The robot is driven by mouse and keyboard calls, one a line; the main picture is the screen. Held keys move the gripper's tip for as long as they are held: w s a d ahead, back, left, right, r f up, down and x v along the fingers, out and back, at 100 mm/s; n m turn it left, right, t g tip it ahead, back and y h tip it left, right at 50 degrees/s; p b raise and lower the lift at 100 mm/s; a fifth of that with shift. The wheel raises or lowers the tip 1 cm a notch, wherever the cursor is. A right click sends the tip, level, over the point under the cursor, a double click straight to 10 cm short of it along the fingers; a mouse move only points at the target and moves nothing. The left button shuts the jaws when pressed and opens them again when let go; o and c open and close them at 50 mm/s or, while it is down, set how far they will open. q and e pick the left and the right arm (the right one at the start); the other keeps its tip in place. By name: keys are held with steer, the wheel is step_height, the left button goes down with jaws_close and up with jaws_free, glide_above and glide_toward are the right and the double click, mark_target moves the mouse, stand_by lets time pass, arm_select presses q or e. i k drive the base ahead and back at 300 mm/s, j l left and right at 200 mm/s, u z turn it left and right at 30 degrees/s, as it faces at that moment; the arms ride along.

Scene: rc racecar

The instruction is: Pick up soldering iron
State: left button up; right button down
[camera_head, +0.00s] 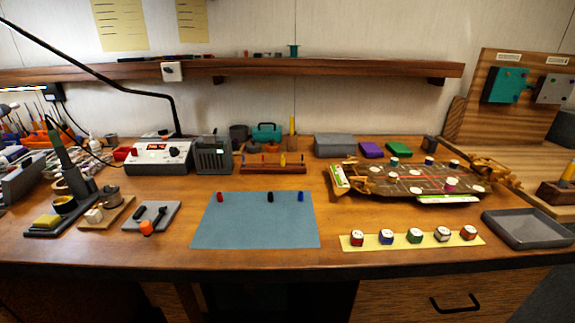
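What looks like the soldering iron (63,160) is a dark grey-green tapered handle at the left of the bench. It leans tilted in a dark stand (76,187), and its tip is hidden. The stand's base carries a yellow sponge (47,221). A thin dark cord runs near the handle's top. Behind and to the right is a white soldering station (158,157) with a lit red display. Neither of my grippers shows in this view.
A grey pad with small tools (152,217) and cluttered tool bins (20,177) flank the stand. A blue mat (255,225) lies mid-bench. A racecar chassis (415,180), a strip with several small jars (400,240) and a grey tray (528,228) stand right. A shelf (230,68) overhangs the back.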

mark_target(62, 153)
steer(key=u, duration=1.5)
